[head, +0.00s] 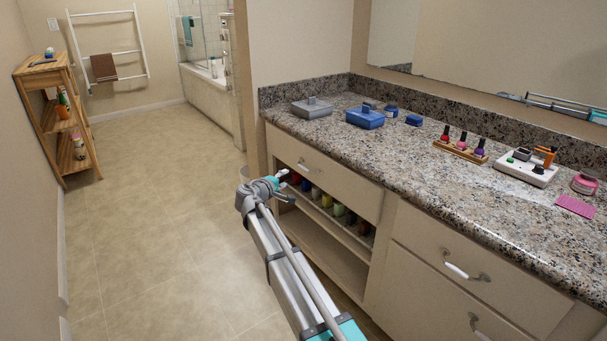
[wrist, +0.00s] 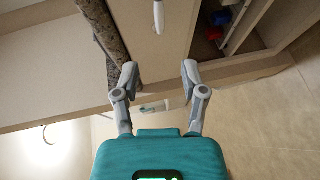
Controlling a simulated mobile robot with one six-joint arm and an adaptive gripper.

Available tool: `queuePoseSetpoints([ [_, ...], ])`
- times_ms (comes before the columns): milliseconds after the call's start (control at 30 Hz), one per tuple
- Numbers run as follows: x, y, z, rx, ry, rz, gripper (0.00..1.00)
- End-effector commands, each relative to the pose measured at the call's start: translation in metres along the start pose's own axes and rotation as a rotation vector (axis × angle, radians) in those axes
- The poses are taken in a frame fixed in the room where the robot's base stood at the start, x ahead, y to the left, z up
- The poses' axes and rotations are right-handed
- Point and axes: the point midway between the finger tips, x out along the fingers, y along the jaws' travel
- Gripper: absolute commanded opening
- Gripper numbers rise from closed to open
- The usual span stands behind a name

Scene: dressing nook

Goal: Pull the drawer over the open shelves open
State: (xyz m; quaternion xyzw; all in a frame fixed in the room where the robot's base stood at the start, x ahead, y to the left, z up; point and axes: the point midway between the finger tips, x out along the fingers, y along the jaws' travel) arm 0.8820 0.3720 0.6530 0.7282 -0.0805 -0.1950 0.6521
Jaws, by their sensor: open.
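The cream drawer (head: 345,190) sits just under the granite counter, over the open shelves (head: 325,245). It looks shut. Its handle (head: 308,167) is on the front, left of the middle. My gripper (head: 282,177) is in front of the drawer's left part, low near the upper shelf opening. In the wrist view my gripper (wrist: 160,72) is open and empty, its two fingers spread. The drawer front (wrist: 172,45) lies beyond them, and the pale handle (wrist: 158,17) shows at the top, roughly in line with the gap, apart from the fingers.
Several coloured bottles (head: 340,210) stand on the upper shelf behind a thin rail. The counter (head: 420,180) carries boxes and nail polish. Another drawer (head: 480,275) is to the right. The tiled floor (head: 160,230) at left is clear up to a wooden rack (head: 60,120).

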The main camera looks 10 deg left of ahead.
Motion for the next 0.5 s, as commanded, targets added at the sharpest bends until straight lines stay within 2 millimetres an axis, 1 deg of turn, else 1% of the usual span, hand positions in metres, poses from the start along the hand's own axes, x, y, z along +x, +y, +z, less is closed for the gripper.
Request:
queuePoseSetpoints([
  [300, 0.0003, 0.0005, 0.0002, 0.001, 0.000, -0.001, 0.55],
  [500, 0.0074, 0.0000, -0.0003, 0.001, -0.001, -0.001, 0.55],
])
